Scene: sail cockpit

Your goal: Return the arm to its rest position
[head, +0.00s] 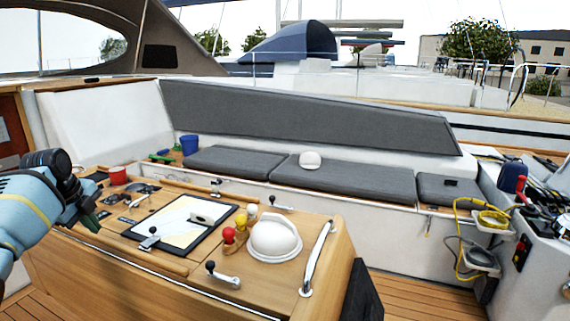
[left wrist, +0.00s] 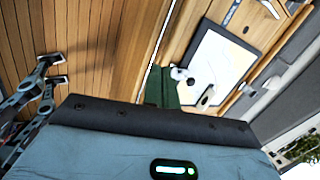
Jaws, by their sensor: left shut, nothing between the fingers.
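My left arm (head: 28,208) comes in from the left, light blue with a dark wrist joint. My left gripper (head: 92,222) hangs at the left end of the wooden cockpit table, with its dark green fingers pointing down. In the left wrist view the green fingers (left wrist: 162,87) are together with nothing between them. They show in front of the table's edge and the plank floor. My right gripper does not show in the head view, and I cannot make it out in the left wrist view.
Grey cushions (head: 345,176) line the bench behind. Plank floor (head: 425,302) is clear at right.

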